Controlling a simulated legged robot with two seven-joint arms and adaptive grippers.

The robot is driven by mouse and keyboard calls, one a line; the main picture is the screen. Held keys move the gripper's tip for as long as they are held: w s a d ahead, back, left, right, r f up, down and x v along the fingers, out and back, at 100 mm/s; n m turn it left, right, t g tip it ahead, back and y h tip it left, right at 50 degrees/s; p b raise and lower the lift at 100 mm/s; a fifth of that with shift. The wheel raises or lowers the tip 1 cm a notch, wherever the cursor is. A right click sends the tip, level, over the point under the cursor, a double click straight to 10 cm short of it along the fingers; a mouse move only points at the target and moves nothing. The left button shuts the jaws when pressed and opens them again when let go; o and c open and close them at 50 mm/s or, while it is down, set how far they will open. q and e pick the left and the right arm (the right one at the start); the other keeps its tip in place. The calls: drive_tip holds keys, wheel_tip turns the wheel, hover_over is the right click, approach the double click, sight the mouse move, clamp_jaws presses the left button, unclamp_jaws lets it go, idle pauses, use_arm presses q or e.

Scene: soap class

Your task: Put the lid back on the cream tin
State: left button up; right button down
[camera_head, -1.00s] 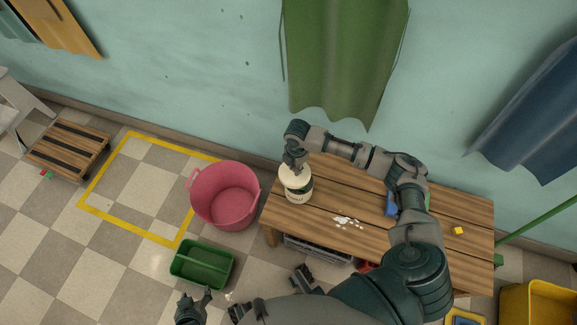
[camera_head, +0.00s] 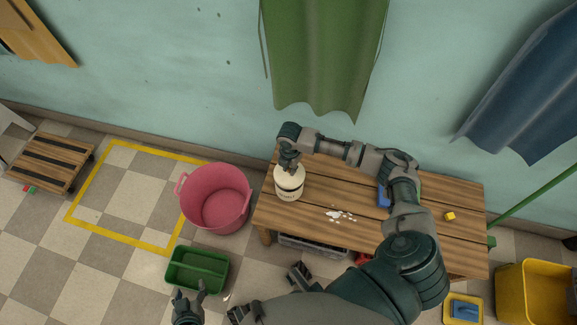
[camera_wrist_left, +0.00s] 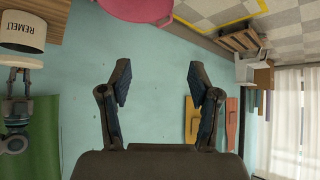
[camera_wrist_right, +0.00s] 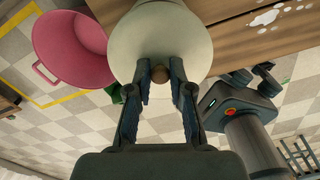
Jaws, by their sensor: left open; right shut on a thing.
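The cream tin (camera_head: 289,195) stands upright near the left end of the wooden bench, with a dark band and lettering. In the left wrist view the tin (camera_wrist_left: 22,30) reads "REMELT". In the right wrist view the lid (camera_wrist_right: 160,32) hides the tin's mouth. My left gripper (camera_head: 190,291) is open and empty, low at the left, away from the bench; its fingers (camera_wrist_left: 158,82) show apart.
The wooden bench (camera_head: 390,248) holds white flakes (camera_head: 340,215), a blue item (camera_head: 383,196) and a yellow cube (camera_head: 450,216). A pink tub (camera_head: 218,203) stands left of the bench, a green caddy (camera_head: 197,271) before it. A yellow bin (camera_head: 537,290) is at right.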

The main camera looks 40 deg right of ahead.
wheel_tip(320, 180, down, 2)
drive_tip(key=shift+f+b, duration=0.15)
drive_tip(key=shift+b, duration=0.85)
use_arm(q)
drive_tip(key=w+d+r+t+h, duration=0.1)
drive_tip(key=w+d+r+t, duration=0.1)
drive_tip(key=w+r+t, duration=0.3)
drive_tip(key=shift+w+d+r+t+h+b, duration=0.3)
drive_tip(key=shift+w+d+r, duration=0.05)
drive_tip(key=shift+w, duration=0.15)
use_arm(e)
drive_tip(key=shift+f, duration=1.1)
use_arm(q)
drive_tip(key=shift+r+p, duration=0.7)
drive_tip(key=shift+r, duration=0.3)
use_arm(e)
drive_tip(key=shift+r, duration=0.15)
use_arm(q)
drive_tip(key=shift+w+r+p, duration=0.1)
drive_tip(key=shift+r+p, duration=0.2)
drive_tip(key=shift+r, duration=0.1)
use_arm(e)
drive_tip(key=shift+f, duration=0.2)
use_arm(q)
drive_tip(key=shift+r+p, duration=0.3)
drive_tip(key=shift+r, duration=0.15)
use_arm(e)
drive_tip(key=shift+c, duration=2.4)
unclamp_jaws()
